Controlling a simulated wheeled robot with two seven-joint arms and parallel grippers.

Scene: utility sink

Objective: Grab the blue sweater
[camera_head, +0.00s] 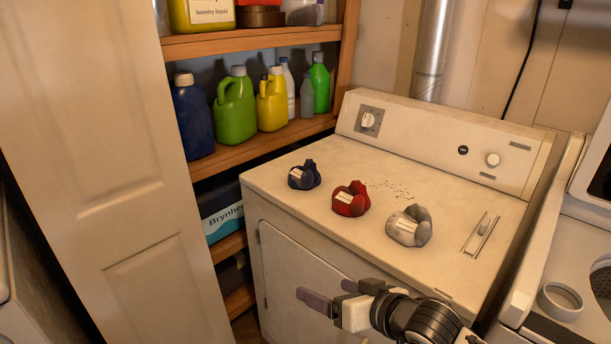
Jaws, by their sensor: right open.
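A small dark blue folded garment (304,176), which looks like the blue sweater, lies on the far left of the dryer top (290,215). A red garment (350,199) lies to its right, and a light grey one (409,227) further right. Each has a pale label. My right gripper (325,297) comes in from the bottom right, in front of the dryer's front face. It is open and empty, apart from all three garments. My left gripper is not in view.
Shelves (270,146) with several detergent bottles stand behind the dryer at the left. A pale door (120,190) stands at the left. Another white appliance (560,270) stands at the right. The dryer top around the garments is mostly clear.

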